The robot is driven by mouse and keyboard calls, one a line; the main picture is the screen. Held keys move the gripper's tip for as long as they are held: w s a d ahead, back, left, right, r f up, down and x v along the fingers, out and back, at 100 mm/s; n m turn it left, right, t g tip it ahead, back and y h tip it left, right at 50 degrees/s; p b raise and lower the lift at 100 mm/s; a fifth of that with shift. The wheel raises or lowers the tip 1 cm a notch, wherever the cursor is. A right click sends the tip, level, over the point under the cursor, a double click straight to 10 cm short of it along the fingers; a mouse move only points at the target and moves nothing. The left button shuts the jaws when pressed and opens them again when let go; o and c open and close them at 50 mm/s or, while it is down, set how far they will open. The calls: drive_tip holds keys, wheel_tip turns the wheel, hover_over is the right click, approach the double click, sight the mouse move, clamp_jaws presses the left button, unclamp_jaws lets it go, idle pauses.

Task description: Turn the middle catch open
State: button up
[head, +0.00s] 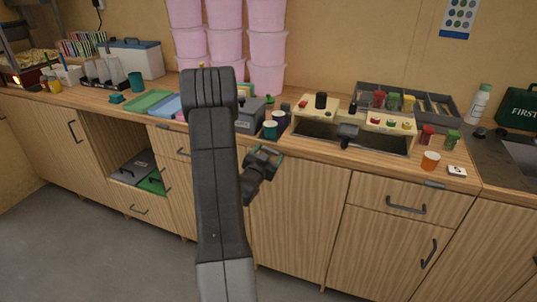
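No part that I can surely call the middle catch is clear in the head view. A cream unit (309,114) with a dark recessed front stands on the counter. Its right part carries several small coloured pieces (391,123) in a row, too small to tell whether they are catches. A dark block-like piece (347,131) stands out at its middle front. My gripper (266,155) is in front of the counter edge, left of and below the cream unit, apart from it. Its fingers are too small and dark to tell open from shut. My arm hides part of the counter.
Behind the unit is a dark divided tray (425,104) with coloured cups. Teal cups (270,130) and a grey box (250,116) stand to the left. An orange cup (430,161) is near the right front edge. Pink tubs (267,48) are stacked at the back. The floor (120,255) is clear.

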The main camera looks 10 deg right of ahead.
drive_tip(key=c, duration=0.7)
drive_tip(key=shift+n+b, duration=0.7)
drive_tip(key=shift+b, duration=0.45)
drive_tip(key=shift+r+n+b, duration=0.3)
drive_tip(key=shift+n+b, duration=0.3)
drive_tip(key=shift+n, duration=0.4)
drive_tip(key=o, duration=1)
drive_tip(key=b+v, duration=0.2)
drive_tip(key=v, duration=1.1)
drive_tip(key=shift+s+a, duration=0.25)
drive_tip(key=shift+s, duration=0.1)
drive_tip(key=shift+w, duration=0.15)
